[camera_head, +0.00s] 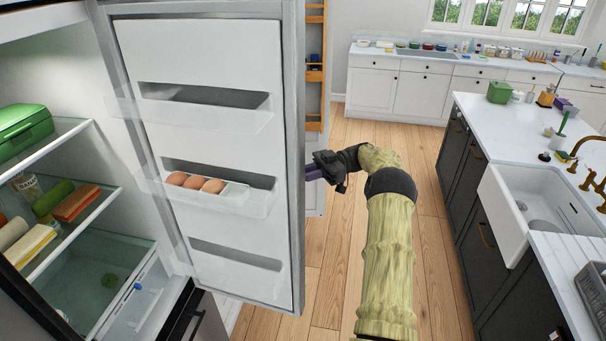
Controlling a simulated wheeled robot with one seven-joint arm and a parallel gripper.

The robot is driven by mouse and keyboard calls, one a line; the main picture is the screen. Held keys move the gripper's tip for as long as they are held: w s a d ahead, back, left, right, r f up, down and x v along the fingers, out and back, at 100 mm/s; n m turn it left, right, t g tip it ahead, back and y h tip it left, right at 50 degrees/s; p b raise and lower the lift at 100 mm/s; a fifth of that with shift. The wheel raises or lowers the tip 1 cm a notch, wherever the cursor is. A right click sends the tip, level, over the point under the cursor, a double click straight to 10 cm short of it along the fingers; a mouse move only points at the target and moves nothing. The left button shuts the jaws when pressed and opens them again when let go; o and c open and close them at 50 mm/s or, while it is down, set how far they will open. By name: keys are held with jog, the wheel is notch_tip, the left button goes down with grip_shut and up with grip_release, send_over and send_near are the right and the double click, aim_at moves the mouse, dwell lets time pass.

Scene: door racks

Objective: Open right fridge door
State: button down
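The right fridge door (205,58) stands wide open, its inner side with door shelves facing me. The open fridge interior (75,215) shows on the left. My gripper (316,172) is at the door's free edge, on its outer side, at about mid-height. The fingers are partly hidden behind the door edge, so I cannot tell whether they are open, shut or touching the door. The door's handle is not visible.
Eggs (196,183) sit in the middle door shelf. A green box (23,132) and packages stand on the fridge shelves. A kitchen island with a white sink (530,213) is on the right. The wooden floor (430,245) between is clear.

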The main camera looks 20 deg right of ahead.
jog(key=shift+w+a+r, duration=0.1)
jog(key=shift+w+r, duration=0.1)
jog(key=shift+w, duration=0.15)
jog(key=c, duration=1.5)
grip_release()
jog(key=shift+a, duration=0.1)
jog(key=shift+o, duration=0.5)
jog(key=shift+w+a+f, duration=0.1)
jog(key=shift+w+a, duration=0.05)
jog(key=shift+a, duration=0.1)
notch_tip(320, 180, up, 10)
jog(key=b, duration=0.3)
jog(key=shift+d, duration=0.4)
jog(key=shift+s+d, duration=0.1)
jog(key=shift+s, duration=0.1)
